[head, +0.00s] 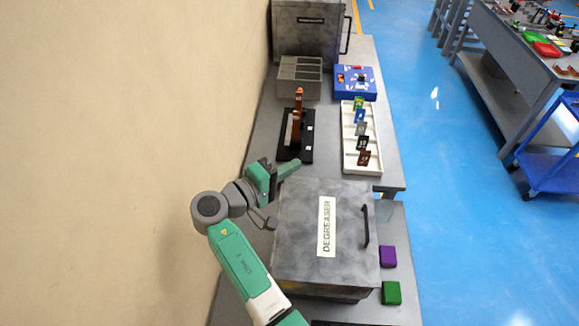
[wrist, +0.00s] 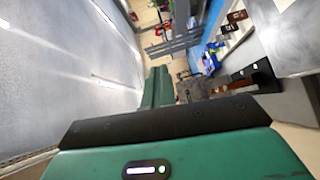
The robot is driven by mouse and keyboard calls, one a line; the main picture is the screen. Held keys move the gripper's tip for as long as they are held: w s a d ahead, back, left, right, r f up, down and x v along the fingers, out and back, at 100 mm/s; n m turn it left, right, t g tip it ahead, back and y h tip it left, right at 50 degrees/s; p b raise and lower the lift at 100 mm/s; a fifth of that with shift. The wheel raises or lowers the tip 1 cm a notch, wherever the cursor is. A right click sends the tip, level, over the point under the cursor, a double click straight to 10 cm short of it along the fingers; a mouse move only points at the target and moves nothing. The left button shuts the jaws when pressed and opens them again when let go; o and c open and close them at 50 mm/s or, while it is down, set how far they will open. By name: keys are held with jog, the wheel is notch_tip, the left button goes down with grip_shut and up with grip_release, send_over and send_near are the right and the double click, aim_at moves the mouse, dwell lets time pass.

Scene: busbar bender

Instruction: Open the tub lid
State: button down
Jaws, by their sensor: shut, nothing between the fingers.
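The tub (head: 295,275) is a grey mottled box with a white label reading DEGREASER. Its lid (head: 300,225) lies flat and closed on top. A dark bar handle (head: 366,226) runs along the lid's right side. My gripper (head: 290,167) is at the far left corner of the tub, away from the handle. Its green fingers are together and hold nothing. They also show shut in the wrist view (wrist: 157,86). The handle cannot be made out in the wrist view.
A purple block (head: 388,257) and a green block (head: 391,293) sit right of the tub. Beyond it are a black stand (head: 306,150) with a copper bar, a white rack (head: 351,168) of coloured pieces, a blue box (head: 345,93) and a grey bin (head: 302,62). A wall is at left.

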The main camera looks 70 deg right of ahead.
jog(key=c, duration=2.1)
grip_release()
jog(key=o, duration=0.6)
jog(key=b+v, duration=0.1)
jog(key=v, duration=0.7)
jog(key=shift+b, duration=0.3)
